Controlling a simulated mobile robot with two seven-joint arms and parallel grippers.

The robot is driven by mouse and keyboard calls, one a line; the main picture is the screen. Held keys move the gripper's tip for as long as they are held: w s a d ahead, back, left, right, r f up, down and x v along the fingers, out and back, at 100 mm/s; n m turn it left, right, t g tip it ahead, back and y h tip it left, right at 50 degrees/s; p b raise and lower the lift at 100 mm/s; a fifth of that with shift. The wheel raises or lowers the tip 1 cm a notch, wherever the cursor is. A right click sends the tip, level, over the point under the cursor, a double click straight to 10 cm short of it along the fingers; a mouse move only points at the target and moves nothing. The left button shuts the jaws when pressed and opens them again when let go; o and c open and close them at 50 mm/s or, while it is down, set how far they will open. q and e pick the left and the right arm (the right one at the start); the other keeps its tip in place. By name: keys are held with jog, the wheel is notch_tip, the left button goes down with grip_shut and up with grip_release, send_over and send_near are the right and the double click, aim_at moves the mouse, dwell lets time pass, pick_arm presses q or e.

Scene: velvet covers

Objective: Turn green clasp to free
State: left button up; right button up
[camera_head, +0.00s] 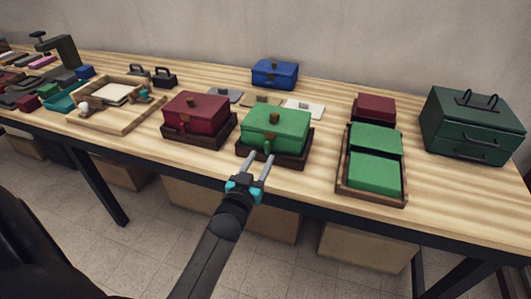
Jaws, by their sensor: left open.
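The green box (277,127) sits in a dark wooden base near the table's front edge. A small green clasp (267,146) shows low on its front face, and a brown knob stands on its lid. My left gripper (261,161) is open and empty, with its two fingers pointing at the front of the green box, just before the clasp. I cannot tell whether a finger touches the clasp. The clasp's exact turn is too small to read. My right gripper is not in view.
A red box (197,116) in a similar base stands to the left. A wooden tray (344,177) with green blocks and a dark green drawer chest (467,126) stand to the right. A blue box (274,73) is behind. Bare tabletop (315,180) lies right of the green box.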

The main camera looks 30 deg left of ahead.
aim_at(267, 148)
pick_arm(q)
jog(key=x, duration=0.3)
jog(key=shift+w+f+b, duration=0.1)
jog(key=shift+w+b, duration=0.2)
jog(key=shift+b, duration=0.05)
jog(key=shift+w+a, duration=0.15)
jog(key=shift+w, duration=0.3)
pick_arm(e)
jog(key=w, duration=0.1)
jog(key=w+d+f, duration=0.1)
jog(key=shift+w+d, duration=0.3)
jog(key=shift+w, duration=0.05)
pick_arm(q)
jog(key=shift+c, duration=0.3)
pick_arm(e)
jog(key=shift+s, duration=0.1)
pick_arm(q)
grip_shut()
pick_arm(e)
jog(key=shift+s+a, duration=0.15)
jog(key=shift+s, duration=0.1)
